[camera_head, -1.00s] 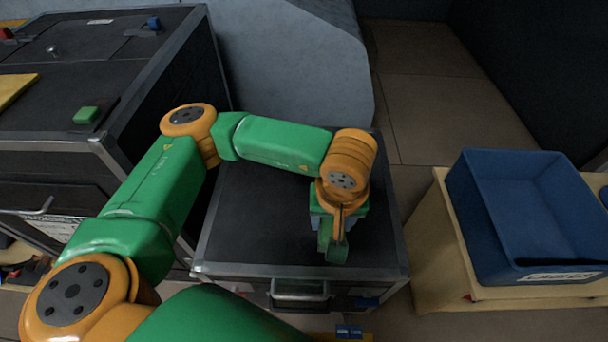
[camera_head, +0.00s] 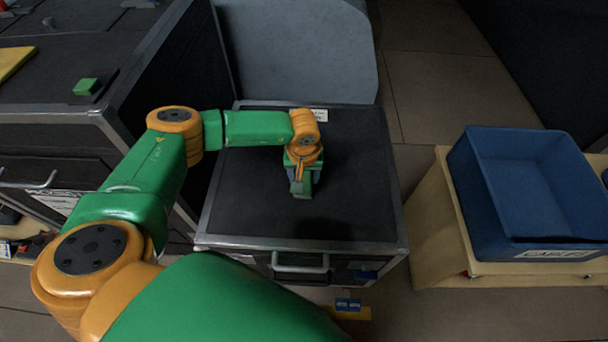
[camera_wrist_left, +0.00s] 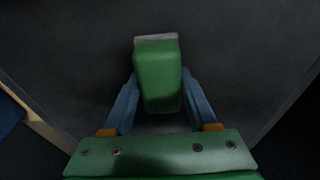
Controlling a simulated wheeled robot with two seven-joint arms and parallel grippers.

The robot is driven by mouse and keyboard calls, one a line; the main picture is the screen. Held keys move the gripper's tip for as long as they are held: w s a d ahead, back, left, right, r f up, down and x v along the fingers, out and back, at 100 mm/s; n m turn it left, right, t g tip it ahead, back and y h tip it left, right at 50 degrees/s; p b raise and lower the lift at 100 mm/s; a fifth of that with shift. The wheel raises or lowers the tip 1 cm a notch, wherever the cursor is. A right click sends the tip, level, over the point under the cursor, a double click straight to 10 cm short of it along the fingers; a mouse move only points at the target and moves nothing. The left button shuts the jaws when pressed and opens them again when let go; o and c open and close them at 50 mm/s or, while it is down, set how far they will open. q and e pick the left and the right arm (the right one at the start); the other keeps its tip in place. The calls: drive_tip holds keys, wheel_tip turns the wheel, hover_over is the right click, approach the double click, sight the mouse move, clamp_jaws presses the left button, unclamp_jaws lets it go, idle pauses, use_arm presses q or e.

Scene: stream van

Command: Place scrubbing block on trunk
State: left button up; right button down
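The trunk (camera_head: 250,215) is a dark case with metal edges and a front handle, in the middle of the head view. My left gripper (camera_head: 303,176) reaches over its top, pointing down. It is shut on the scrubbing block (camera_head: 301,188), a green block with a pale grey layer at one end. In the left wrist view the block (camera_wrist_left: 158,78) sits between the two blue fingers of the gripper (camera_wrist_left: 159,92), with the dark trunk top (camera_wrist_left: 70,50) below. I cannot tell whether the block touches the trunk. My right gripper is not in view.
A blue bin (camera_head: 525,195) stands on a wooden box (camera_head: 430,215) to the right. A larger dark cabinet (camera_head: 60,130) at left carries another green block (camera_head: 86,86) and a yellow item (camera_head: 14,62). The trunk top around the gripper is mostly clear, with a white label (camera_head: 315,115) at the back.

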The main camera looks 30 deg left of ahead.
use_arm(q)
drive_tip(key=o, duration=0.4)
wheel_tip(320, 180, up, 12)
drive_tip(key=s+p, duration=0.1)
drive_tip(key=shift+s+d, duration=0.35)
drive_tip(key=shift+d, duration=0.1)
drive_tip(key=shift+f, duration=0.1)
